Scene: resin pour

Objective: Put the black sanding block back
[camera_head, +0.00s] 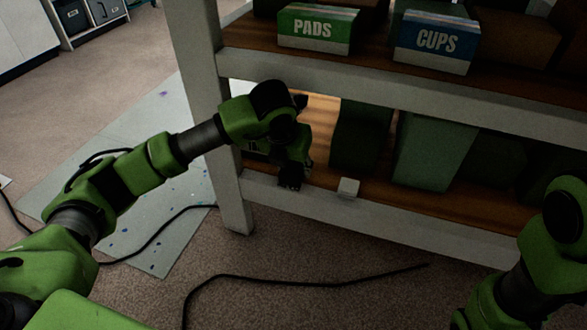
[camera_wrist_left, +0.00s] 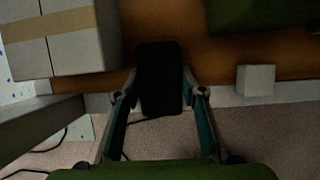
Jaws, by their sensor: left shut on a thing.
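The black sanding block (camera_wrist_left: 160,80) is a dark rectangular block between the fingers of my left gripper (camera_wrist_left: 159,92) in the left wrist view. The gripper is shut on it. The block's far end is over the brown board of the lower shelf (camera_wrist_left: 195,62), and its near end reaches past the pale shelf edge. I cannot tell whether it touches the board. In the head view my left gripper (camera_head: 290,178) is at the front edge of the lower shelf, and the block is hard to tell from the dark gripper. Of my right arm only links show at the lower right.
A small white block (camera_head: 348,187) sits on the shelf's front edge, right of my left gripper. Green bins (camera_head: 432,152) stand behind it. A pale box (camera_wrist_left: 62,38) is close on the left. The PADS (camera_head: 318,29) and CUPS (camera_head: 437,40) boxes stand above. A cable (camera_head: 300,280) lies on the carpet.

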